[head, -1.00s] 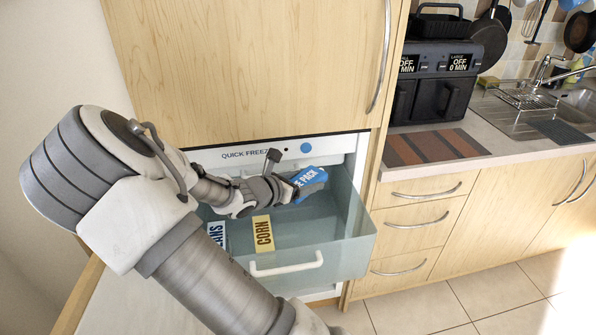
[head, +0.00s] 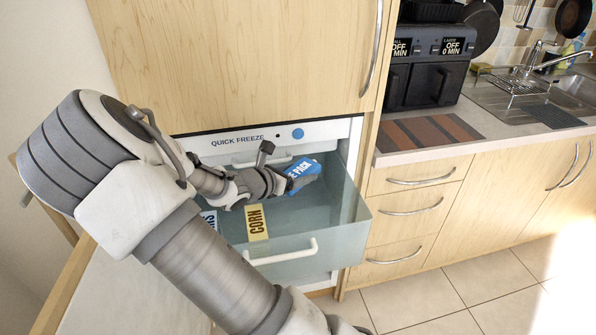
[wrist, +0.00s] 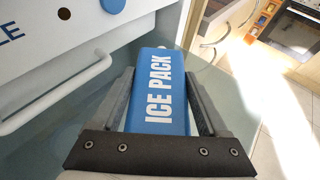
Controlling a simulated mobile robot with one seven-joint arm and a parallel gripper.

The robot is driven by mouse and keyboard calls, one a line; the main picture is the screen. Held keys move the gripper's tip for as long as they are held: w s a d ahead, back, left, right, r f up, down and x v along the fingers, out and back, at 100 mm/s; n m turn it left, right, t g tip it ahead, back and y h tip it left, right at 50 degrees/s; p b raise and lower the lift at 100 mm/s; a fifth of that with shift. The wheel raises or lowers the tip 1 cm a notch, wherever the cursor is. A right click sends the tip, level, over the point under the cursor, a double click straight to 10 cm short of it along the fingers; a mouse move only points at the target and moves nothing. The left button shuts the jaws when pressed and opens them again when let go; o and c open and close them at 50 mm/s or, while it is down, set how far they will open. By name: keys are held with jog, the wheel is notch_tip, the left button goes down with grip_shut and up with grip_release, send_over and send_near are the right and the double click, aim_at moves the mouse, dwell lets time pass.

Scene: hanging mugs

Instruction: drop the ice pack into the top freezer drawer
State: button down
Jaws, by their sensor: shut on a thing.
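The blue ice pack (head: 303,175) with white lettering is between the fingers of my gripper (head: 283,183). It also shows in the wrist view (wrist: 160,92), with a dark finger along each side. My gripper is shut on it. The top freezer drawer (head: 330,238) is pulled out, with translucent walls and a white handle. The ice pack is over the right part of the drawer opening; how high above the drawer floor I cannot tell.
The white quick freeze panel (head: 260,138) is behind the drawer, below a closed wooden door (head: 230,65). A counter with a striped mat (head: 430,132) and closed drawers stand at right.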

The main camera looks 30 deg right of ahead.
notch_tip(320, 180, down, 9)
jog(key=b, duration=0.7)
grip_release()
jog(key=p+v, duration=0.4)
jog(key=v, duration=1.3)
jog(key=shift+a+p, duration=0.2)
jog(key=shift+p, duration=0.15)
jog(key=s+a+r+m+y+p, duration=0.1)
jog(key=s+r+m+y+p, duration=0.3)
jog(key=s+r+m, duration=0.5)
jog(key=s+a+r+m+y+p, duration=0.2)
jog(key=s+r+m+y+p, duration=0.3)
jog(key=r+m, duration=0.8)
jog(key=s+r+y, duration=0.3)
jog(key=s, duration=0.2)
jog(key=shift+s+a+t+p, duration=0.15)
jog(key=shift+s+t+p, duration=0.15)
